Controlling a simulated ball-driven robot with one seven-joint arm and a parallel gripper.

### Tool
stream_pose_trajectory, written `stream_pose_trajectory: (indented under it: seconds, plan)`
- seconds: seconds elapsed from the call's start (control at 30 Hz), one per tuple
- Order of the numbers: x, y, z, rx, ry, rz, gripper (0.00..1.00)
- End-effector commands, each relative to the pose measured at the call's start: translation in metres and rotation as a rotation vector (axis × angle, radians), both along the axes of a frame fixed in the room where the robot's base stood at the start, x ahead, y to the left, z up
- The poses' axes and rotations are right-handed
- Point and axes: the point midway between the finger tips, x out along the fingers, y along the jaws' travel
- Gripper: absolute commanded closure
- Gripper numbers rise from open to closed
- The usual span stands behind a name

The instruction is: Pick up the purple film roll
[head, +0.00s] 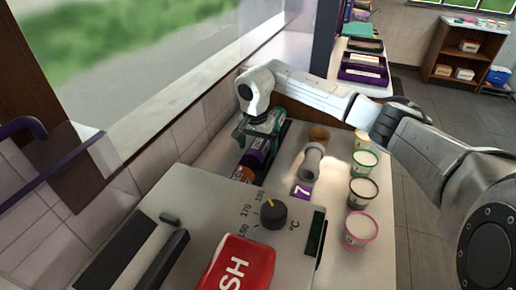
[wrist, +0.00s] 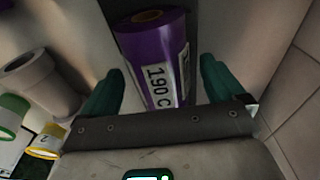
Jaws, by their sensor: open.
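The purple film roll (wrist: 152,62) lies in a grey channel in the wrist view, with a white label reading "190 C" and a brown core at its end. It also shows in the head view (head: 254,160), partly hidden below my gripper. My gripper (wrist: 160,88) is open, with one teal finger on each side of the roll. Both fingers look apart from the roll. In the head view my gripper (head: 257,138) is above the channel and over the roll. How far the fingertips reach down beside it is hard to tell.
A grey tube (head: 313,158) stands to the right, with several tubs, one pink-rimmed (head: 360,229), along the counter. A tiled wall (head: 196,135) is close on the left. A dial (head: 273,213) and red package (head: 238,265) are nearer.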

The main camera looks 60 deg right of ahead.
Motion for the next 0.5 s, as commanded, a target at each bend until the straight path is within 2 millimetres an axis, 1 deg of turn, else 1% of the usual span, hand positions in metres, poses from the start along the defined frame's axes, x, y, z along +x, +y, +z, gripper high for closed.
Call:
stream_pose_trajectory:
  seconds: [0.1,0.27,0.5]
  plan:
    - [0.0,-0.0006,-0.0036,-0.001,0.0,0.0,0.04]
    - [0.0,-0.0007,-0.0035,-0.001,0.0,0.0,0.04]
    - [0.0,-0.0006,-0.0034,-0.001,0.0,0.0,0.26]
